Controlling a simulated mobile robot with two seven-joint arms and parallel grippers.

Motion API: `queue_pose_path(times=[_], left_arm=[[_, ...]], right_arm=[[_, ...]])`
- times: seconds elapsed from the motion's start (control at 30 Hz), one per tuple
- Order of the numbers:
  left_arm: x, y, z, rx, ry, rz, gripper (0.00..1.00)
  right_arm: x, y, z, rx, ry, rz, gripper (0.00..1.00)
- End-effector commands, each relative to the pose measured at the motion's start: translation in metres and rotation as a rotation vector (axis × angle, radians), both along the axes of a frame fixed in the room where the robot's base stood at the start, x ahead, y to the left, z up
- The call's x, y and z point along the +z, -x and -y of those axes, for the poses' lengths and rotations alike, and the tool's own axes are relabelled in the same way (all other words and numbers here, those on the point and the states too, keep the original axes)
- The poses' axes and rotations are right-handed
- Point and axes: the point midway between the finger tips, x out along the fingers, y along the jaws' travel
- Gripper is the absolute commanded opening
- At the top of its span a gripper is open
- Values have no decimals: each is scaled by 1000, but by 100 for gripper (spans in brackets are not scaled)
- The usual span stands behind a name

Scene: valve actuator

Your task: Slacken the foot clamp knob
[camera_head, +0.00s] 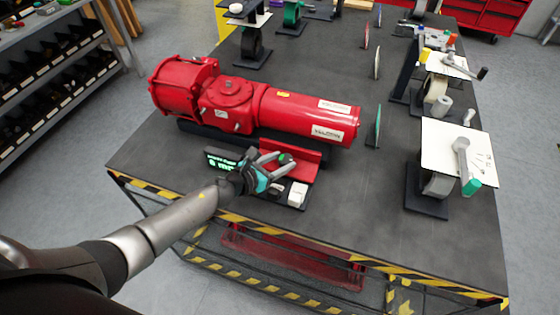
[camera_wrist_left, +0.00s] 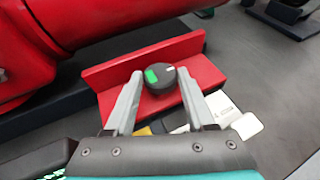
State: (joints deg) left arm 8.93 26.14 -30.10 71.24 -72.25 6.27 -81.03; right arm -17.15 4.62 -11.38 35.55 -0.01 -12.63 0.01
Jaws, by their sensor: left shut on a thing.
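The foot clamp knob (camera_wrist_left: 159,80) is a round black knob with a green patch and a white mark. It sits at the red angled bracket (camera_wrist_left: 113,72) in front of the red valve actuator (camera_wrist_left: 95,20). My left gripper (camera_wrist_left: 160,75) is shut on the knob, one grey finger on each side of it. In the head view the left gripper (camera_head: 281,162) reaches the bracket (camera_head: 305,158) from the left, and the knob (camera_head: 286,158) shows partly between the fingers. The actuator (camera_head: 250,105) lies lengthwise on the dark table. My right gripper is not in view.
A white block (camera_head: 298,194) lies just right of the gripper, near the striped table edge (camera_head: 270,230). Stands with white plates and handles, such as one at right (camera_head: 455,155), line the right side. The table between is mostly clear.

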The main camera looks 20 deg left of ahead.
Motion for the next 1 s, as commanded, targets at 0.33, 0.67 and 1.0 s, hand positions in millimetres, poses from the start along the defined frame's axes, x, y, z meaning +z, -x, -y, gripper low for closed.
queue_pose_path(times=[0.33, 0.67, 1.0], left_arm=[[0, 0, 0, 0, 0, 0, 8], [1, 1, 0, 22, 0, -1, 0], [2, 3, 7, 210, 5, -4, 0]], right_arm=[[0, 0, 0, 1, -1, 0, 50], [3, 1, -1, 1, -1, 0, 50], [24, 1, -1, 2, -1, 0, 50]])
